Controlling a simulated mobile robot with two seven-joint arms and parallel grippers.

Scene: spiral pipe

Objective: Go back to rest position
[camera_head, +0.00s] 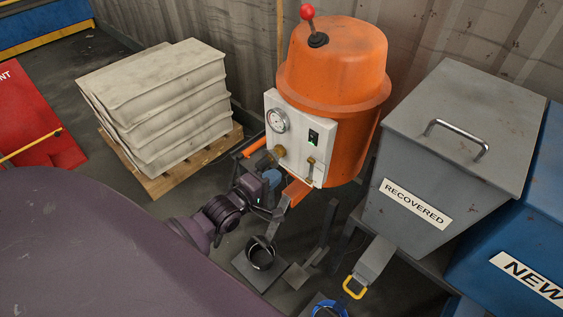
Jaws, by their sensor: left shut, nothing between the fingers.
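My left arm (210,220) comes in from the lower left, dark and jointed. My left gripper (277,208) is shut and empty, in front of the lower part of the orange machine (338,70). The gripper is small and dark here, and I cannot tell whether it touches the machine's orange lower bracket (297,191). My right gripper does not show.
The machine carries a white gauge panel (300,150). Below stands a dark ring-shaped holder (261,254). A grey RECOVERED bin (440,150) and a blue NEW bin (520,235) stand right. White sacks (160,100) lie on a wooden pallet (190,165) at left.

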